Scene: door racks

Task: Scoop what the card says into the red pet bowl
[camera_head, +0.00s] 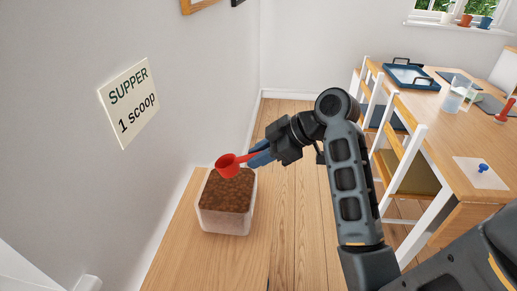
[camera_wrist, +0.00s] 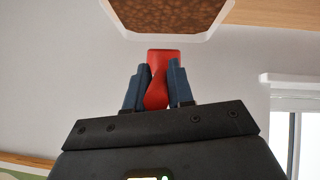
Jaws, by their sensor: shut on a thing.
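A white card (camera_head: 130,103) on the left wall reads "SUPPER 1 scoop". A red scoop (camera_head: 228,165) is held by its handle in my gripper (camera_head: 260,154); it also shows between the blue fingers in the wrist view (camera_wrist: 158,80). The scoop's cup is over the clear bin (camera_head: 224,222) of brown kibble (camera_head: 229,190), near its back edge. I cannot tell whether the cup holds kibble. The bin stands on a wooden counter, nearly full, and its rim shows at the top of the wrist view (camera_wrist: 172,37). No red pet bowl is in view.
The wooden counter (camera_head: 180,250) runs along the left wall. To the right stands a dining table (camera_head: 425,125) with chairs, a blue tray (camera_head: 410,77), a glass jug (camera_head: 455,97) and a white sheet with a blue pin. Wooden floor (camera_head: 290,200) lies open between them.

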